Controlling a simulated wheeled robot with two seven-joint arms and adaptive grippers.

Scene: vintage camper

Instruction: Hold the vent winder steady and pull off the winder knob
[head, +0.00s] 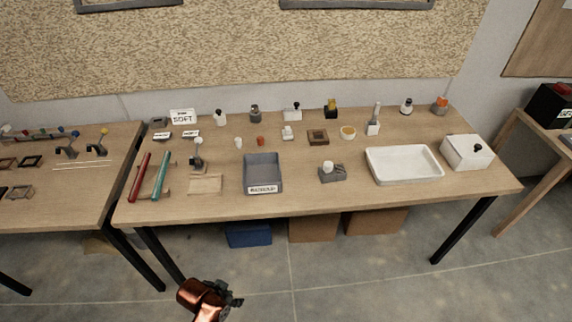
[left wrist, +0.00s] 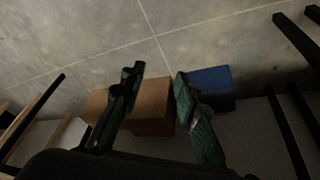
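I cannot tell for certain which object is the vent winder. A small dark grey block (head: 334,175) with a pale round knob (head: 328,166) on top sits near the front middle of the table. My left gripper (head: 234,300) is low in front of the table, well apart from both. In the left wrist view its two fingers (left wrist: 157,76) are spread with nothing between them. My right gripper is in neither view.
The wooden table (head: 300,205) holds a grey bin (head: 263,158), a white tray (head: 404,148), red and teal tubes and several small bottles. A blue box (head: 249,236) and cardboard boxes (head: 313,229) lie under it. The floor in front is clear.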

